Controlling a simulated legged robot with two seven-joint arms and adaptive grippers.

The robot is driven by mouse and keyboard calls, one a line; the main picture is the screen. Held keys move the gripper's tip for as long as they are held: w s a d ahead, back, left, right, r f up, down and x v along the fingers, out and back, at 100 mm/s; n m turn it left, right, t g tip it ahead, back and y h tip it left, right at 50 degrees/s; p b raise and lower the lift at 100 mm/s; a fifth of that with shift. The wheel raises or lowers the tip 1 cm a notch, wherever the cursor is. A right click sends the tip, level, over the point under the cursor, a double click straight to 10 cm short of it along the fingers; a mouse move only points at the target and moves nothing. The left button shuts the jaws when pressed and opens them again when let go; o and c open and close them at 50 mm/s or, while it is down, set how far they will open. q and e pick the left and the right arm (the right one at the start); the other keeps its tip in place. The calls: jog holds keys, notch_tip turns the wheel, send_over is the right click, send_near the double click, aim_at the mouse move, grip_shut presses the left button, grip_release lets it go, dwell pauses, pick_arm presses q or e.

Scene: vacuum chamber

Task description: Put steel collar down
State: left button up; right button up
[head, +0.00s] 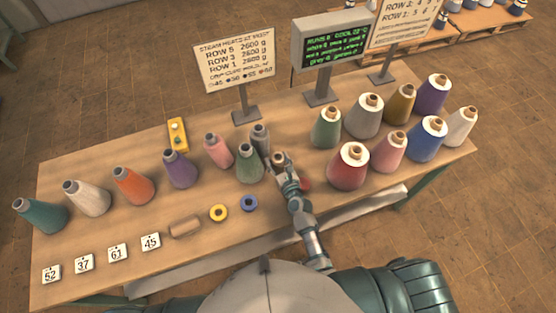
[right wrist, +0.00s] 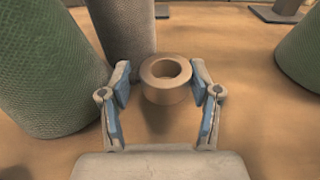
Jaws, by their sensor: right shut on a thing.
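The steel collar, a short brownish ring with a round hole, shows in the right wrist view (right wrist: 167,82) between the blue finger pads. My right gripper (right wrist: 166,92) is shut on it. In the head view my right gripper (head: 281,165) is over the table (head: 330,207), just right of a green cone (head: 250,165) and a grey cone (head: 260,138). The collar (head: 278,158) shows small at its fingertips. A shadow lies below the collar in the wrist view, and I cannot tell its exact height. My left gripper is not in view.
Several yarn cones stand at the left and right, with a red cone (head: 349,167) close right of my arm. A yellow ring (head: 218,212), a blue ring (head: 249,203), a tan cylinder (head: 185,226) and number tiles (head: 151,242) line the front. A red thing (head: 305,184) is partly behind my arm.

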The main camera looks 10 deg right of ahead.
aim_at(279, 164)
jog(key=shift+a+f, duration=0.25)
jog(key=shift+f, duration=0.15)
jog(key=o, duration=1)
jog(key=shift+s, duration=0.15)
jog(key=shift+c, duration=0.2)
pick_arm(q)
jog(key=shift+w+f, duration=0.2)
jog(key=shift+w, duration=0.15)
pick_arm(e)
jog(key=shift+o, duration=0.6)
jog(key=shift+d+f, duration=0.1)
jog(key=shift+f, duration=0.1)
jog(key=shift+r, duration=0.25)
jog(key=shift+r+p, duration=0.5)
jog(key=v, duration=0.3)
jog(key=shift+s+d+f, duration=0.15)
jog(key=shift+s, duration=0.2)
jog(key=v, duration=0.6)
jog(key=shift+s+d+r, duration=0.1)
jog(key=shift+s+r, duration=0.2)
jog(key=shift+s, duration=0.1)
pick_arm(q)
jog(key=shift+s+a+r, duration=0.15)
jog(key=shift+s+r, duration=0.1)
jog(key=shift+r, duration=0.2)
pick_arm(e)
jog(key=shift+s+d+r, duration=0.1)
jog(key=shift+s+r, duration=0.1)
jog(key=shift+s, duration=0.4)
